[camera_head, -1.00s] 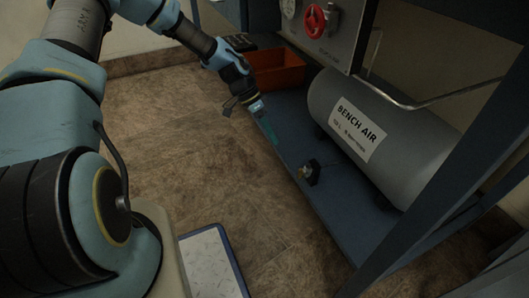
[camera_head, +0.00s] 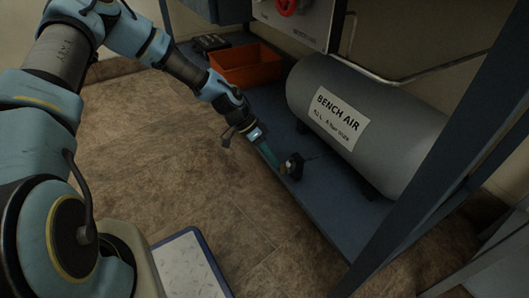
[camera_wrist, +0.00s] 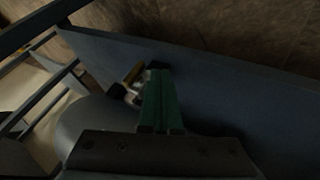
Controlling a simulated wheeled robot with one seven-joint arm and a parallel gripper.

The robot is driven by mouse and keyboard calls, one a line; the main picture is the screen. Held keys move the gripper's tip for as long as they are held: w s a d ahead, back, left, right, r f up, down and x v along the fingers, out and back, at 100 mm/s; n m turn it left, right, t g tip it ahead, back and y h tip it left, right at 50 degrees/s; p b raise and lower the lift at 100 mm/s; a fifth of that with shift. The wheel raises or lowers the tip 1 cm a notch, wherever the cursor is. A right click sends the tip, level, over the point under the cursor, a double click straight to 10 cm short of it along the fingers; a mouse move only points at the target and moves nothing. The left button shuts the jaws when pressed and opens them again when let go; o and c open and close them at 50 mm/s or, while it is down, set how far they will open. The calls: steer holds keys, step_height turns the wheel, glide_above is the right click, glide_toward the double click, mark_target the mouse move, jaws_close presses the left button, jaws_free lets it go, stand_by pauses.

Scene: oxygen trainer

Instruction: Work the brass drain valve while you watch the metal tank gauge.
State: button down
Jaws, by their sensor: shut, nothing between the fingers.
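The brass drain valve (camera_head: 284,169) is a small brass piece on a dark block on the blue shelf, in front of the grey tank. It also shows in the wrist view (camera_wrist: 133,74), dim and partly in shadow. My gripper (camera_head: 277,165) has teal fingers pressed together, with their tips right beside the valve. In the wrist view my fingers (camera_wrist: 160,73) lie just right of the brass piece; I cannot tell whether they touch it. No gauge face is visible now.
The grey tank (camera_head: 375,120), labelled BENCH AIR, lies behind the valve. An orange bin (camera_head: 245,66) stands at the shelf's far left. A blue frame post (camera_head: 440,165) crosses the right side. A red handwheel (camera_head: 286,5) is cut off at the top.

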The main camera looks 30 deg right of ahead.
steer(key=shift+s, duration=0.65)
steer(key=shift+s+a+f+g+p, duration=0.1)
steer(key=shift+s+f+g+p, duration=0.35)
steer(key=shift+p, duration=0.7)
steer(key=shift+w, duration=0.2)
